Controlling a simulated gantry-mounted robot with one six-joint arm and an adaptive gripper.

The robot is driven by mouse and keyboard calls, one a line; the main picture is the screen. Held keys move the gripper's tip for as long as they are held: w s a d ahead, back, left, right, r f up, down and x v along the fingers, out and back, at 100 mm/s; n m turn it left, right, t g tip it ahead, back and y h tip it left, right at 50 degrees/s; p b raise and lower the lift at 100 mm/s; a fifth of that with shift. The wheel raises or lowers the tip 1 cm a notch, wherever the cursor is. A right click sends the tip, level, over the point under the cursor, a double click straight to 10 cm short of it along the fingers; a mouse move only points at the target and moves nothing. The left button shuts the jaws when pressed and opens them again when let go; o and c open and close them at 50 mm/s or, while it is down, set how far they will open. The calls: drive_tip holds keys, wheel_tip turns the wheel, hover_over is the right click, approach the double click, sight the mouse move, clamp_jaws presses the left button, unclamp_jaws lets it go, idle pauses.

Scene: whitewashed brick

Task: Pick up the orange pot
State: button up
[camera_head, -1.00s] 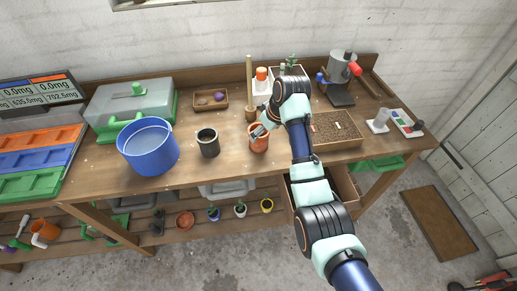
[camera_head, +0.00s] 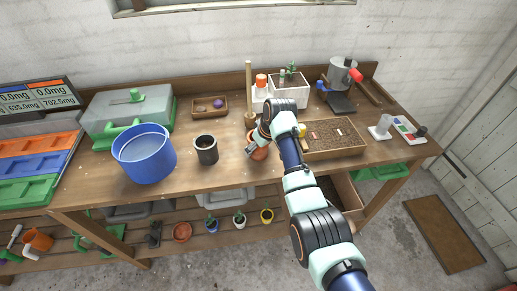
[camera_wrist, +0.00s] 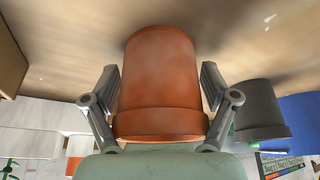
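The orange pot (camera_head: 259,153) stands on the wooden workbench (camera_head: 200,182), partly hidden by my gripper and arm in the head view. In the wrist view the pot (camera_wrist: 160,75) fills the middle, with its thick rim toward the gripper's palm. My gripper (camera_wrist: 160,88) has one finger on each side of the pot. The fingers look spread, with a narrow gap at the pot's sides; contact is not clear. In the head view my gripper (camera_head: 257,146) is low, at the pot.
A dark grey pot (camera_head: 206,151) and a blue bucket (camera_head: 146,157) stand to the left. A wooden stick (camera_head: 249,88) stands upright behind. A soil tray (camera_head: 335,153) is close on the right, beside my arm. A white planter (camera_head: 288,92) is at the back.

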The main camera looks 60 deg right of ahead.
drive_tip(key=shift+f, duration=0.1)
drive_tip(key=c, duration=0.9)
drive_tip(key=shift+o, duration=0.2)
drive_tip(key=shift+r, duration=0.25)
drive_tip(key=shift+r+p, duration=0.4)
drive_tip(key=shift+r, duration=0.35)
drive_tip(key=c, duration=0.4)
wheel_tip(320, 180, up, 18)
drive_tip(key=p, duration=0.4)
drive_tip(key=shift+r, duration=0.1)
drive_tip(key=shift+c, duration=0.4)
drive_tip(key=shift+r+p, duration=0.15)
drive_tip(key=shift+p, duration=0.15)
